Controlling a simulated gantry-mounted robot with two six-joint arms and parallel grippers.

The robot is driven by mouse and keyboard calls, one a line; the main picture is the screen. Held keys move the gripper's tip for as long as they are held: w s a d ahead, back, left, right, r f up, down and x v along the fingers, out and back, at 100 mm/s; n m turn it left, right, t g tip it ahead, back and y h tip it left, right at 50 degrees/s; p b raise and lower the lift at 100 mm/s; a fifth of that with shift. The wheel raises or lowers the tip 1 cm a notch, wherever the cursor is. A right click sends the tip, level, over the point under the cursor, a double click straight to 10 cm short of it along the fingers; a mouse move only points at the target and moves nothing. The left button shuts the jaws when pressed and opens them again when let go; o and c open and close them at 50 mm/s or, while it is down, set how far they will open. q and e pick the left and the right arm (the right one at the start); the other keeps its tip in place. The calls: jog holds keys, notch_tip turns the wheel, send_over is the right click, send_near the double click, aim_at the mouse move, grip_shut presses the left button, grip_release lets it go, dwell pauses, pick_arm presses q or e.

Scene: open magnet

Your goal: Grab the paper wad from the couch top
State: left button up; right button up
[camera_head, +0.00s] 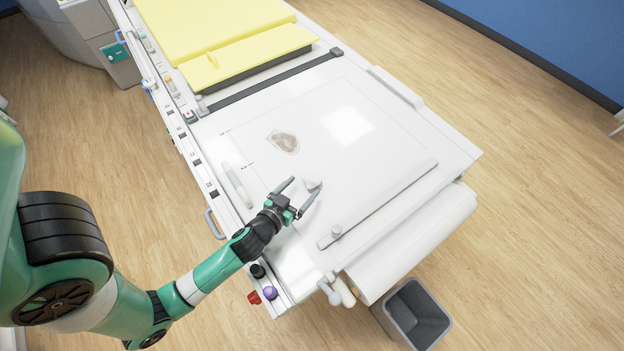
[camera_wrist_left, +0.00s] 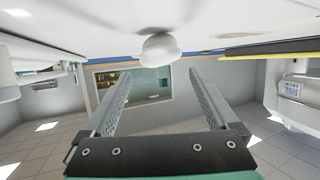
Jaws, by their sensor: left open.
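The paper wad (camera_head: 313,184) is a small white lump on the white couch top (camera_head: 385,150), near its front-left part. My left gripper (camera_head: 301,188) is open, with its two fingers spread low over the couch top. The wad lies just beyond the fingertips, roughly between their lines. In the left wrist view the wad (camera_wrist_left: 158,48) sits at the top middle, ahead of the open fingers (camera_wrist_left: 158,76). Nothing is between the fingers. My right gripper is in neither view.
A greyish stain-like patch (camera_head: 285,141) lies farther back on the couch top. A white rod (camera_head: 237,183) lies near the left edge, and a long bar (camera_head: 378,205) crosses the front right. Yellow pads (camera_head: 215,35) lie at the back. A grey bin (camera_head: 412,315) stands below.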

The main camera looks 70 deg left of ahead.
aim_at(309, 181)
pick_arm(q)
jog(key=x, duration=0.5)
jog(key=shift+f, duration=0.15)
jog(key=c, duration=1.4)
